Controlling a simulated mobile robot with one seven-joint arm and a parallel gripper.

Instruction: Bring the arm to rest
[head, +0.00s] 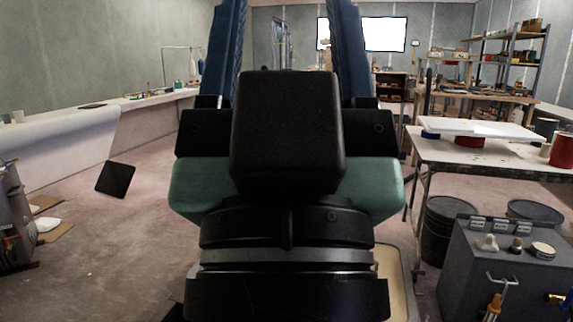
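My gripper (287,14) fills the middle of the head view, very close to the camera. A black box-shaped housing, teal sides and dark wrist rings show below its fingers. The two blue fingers point up and away from the camera, set wide apart. The room's back wall shows between them, and nothing is seen held there. The far ends of the fingers reach the top edge of the picture and may be cut off. My arm hides the floor straight ahead.
At right stands a white-topped table (490,153) with a red can (563,150); a dark bucket (448,225) and a grey cabinet (505,265) are near it. A long white counter (65,147) runs along the left wall. The left-centre floor is mostly clear, with a dark panel (116,179).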

